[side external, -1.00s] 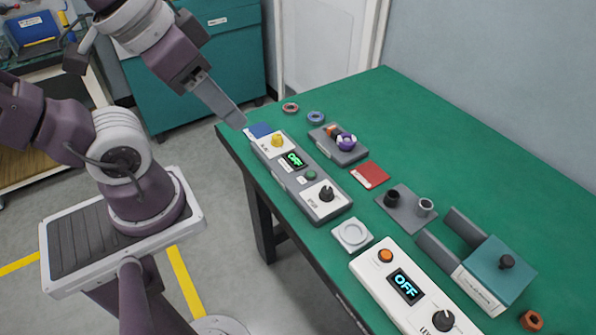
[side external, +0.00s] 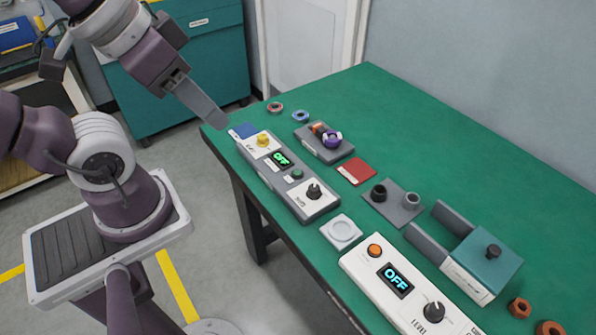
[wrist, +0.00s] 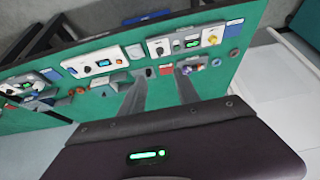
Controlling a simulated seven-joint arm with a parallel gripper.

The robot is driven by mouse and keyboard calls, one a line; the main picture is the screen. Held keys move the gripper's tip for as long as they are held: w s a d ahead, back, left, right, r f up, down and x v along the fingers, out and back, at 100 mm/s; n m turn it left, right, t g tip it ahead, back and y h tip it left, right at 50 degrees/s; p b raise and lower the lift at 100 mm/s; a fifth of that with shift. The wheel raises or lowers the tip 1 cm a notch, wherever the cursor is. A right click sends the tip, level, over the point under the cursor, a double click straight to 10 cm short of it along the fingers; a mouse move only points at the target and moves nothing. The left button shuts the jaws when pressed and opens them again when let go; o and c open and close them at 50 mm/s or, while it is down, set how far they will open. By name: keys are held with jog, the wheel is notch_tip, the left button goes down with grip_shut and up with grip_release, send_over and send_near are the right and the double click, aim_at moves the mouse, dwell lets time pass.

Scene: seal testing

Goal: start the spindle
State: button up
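A grey control box (side external: 290,180) lies along the table's near-left edge. A white control box (side external: 408,291) nearer the front has an orange button (side external: 375,251), a blue display (side external: 396,278) reading OFF and a black dial (side external: 433,312). The labels are too small to tell which is the spindle's. My gripper (wrist: 161,82) is open and empty, above the table's far-left end, apart from both boxes.
A grey tray with coloured rings (side external: 324,143), a red card (side external: 356,171), a plate with two cups (side external: 394,202), a white square dish (side external: 341,232) and a teal clamp-like block (side external: 487,262) stand nearby. The table's right side is clear green (side external: 480,165).

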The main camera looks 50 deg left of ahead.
grip_shut()
dwell(0.6)
dwell(0.9)
